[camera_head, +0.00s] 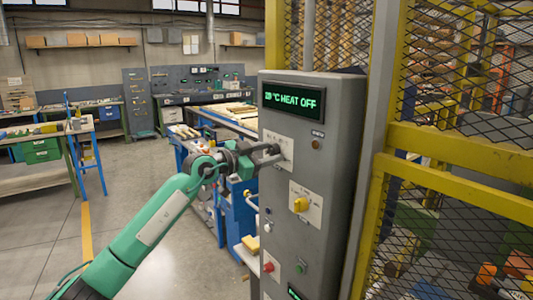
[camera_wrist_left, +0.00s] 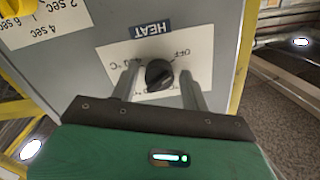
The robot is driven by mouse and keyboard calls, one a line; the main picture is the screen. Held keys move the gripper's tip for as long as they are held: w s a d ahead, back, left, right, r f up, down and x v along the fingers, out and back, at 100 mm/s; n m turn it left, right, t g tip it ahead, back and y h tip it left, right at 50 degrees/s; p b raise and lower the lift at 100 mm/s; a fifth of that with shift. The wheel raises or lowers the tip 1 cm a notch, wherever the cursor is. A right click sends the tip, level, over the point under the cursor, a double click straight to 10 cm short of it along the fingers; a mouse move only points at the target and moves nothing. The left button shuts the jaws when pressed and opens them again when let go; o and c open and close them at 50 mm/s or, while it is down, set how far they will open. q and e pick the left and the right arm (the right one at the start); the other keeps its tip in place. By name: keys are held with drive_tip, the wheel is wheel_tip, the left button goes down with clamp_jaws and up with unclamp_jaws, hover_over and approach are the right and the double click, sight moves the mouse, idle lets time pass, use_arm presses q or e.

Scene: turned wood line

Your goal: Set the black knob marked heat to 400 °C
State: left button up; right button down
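The black heat knob (camera_wrist_left: 158,74) sits on a white scale plate under a blue HEAT label (camera_wrist_left: 151,28). "OFF" shows at the plate's upper right in the left wrist view; other scale marks are partly hidden. My left gripper (camera_wrist_left: 159,70) is open, with one finger on each side of the knob and a visible gap to it. In the head view my left gripper (camera_head: 276,152) reaches the upper plate of the grey cabinet (camera_head: 334,140) and hides the knob. The green display (camera_head: 292,98) reads "°C HEAT OFF", its leading digits unclear. My right gripper is not in view.
A yellow knob (camera_head: 300,204) is below on the cabinet's front, with a red button (camera_head: 268,267) and a green button (camera_head: 300,267) lower down. A yellow-framed mesh fence (camera_head: 460,150) stands right of the cabinet. Open floor (camera_head: 135,180) lies to the left.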

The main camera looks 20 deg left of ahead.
use_arm(q)
drive_tip(key=c, duration=0.7)
